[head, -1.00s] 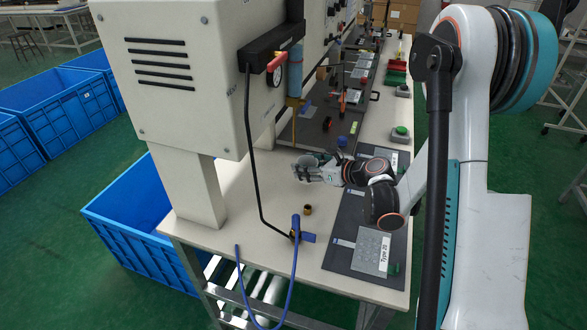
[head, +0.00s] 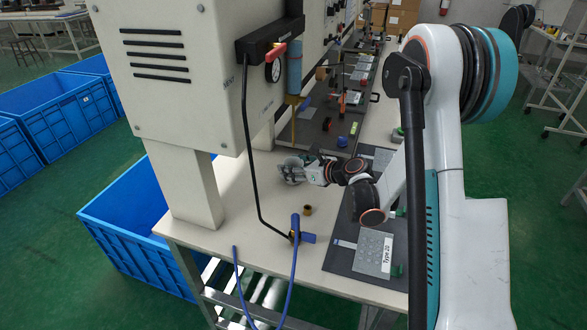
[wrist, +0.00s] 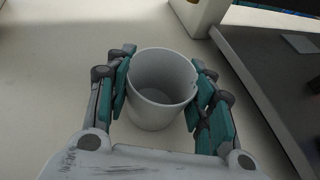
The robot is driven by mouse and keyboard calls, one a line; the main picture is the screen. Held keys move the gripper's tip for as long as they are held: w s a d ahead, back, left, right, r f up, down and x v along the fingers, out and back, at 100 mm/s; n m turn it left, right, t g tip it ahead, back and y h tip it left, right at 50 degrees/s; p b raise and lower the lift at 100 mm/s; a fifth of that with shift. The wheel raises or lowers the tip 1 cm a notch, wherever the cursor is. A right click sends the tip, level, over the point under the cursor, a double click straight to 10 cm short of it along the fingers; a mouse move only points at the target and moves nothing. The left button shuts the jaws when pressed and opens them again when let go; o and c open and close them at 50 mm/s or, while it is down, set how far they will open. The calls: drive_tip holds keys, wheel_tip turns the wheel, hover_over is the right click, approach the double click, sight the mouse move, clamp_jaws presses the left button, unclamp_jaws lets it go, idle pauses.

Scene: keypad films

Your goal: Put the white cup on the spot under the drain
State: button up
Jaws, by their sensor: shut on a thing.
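The white cup (wrist: 160,92) stands upright and empty between the two teal-padded fingers of my gripper (wrist: 162,62) in the wrist view. The fingers press on both its sides. In the head view the cup (head: 291,170) is over the pale worktop, right of the machine's post, with my gripper (head: 303,169) on its right. I cannot tell whether its base touches the worktop. A blue cylinder with a thin tan pipe (head: 294,115) below it hangs from the machine behind the cup. It may be the drain; no marked spot is clear under it.
The machine's post (head: 190,190) stands left of the cup. A thin black rod (head: 255,180) comes down in front. Bare worktop (head: 240,185) is left of the cup.

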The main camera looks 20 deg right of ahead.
drive_tip(key=shift+f, duration=0.15)
drive_tip(key=o, duration=1)
drive_tip(key=shift+c, duration=0.2)
drive_tip(key=shift+r, duration=0.25)
drive_tip(key=p+v, duration=0.3)
drive_tip(key=v, duration=0.9)
drive_tip(key=shift+f, duration=0.1)
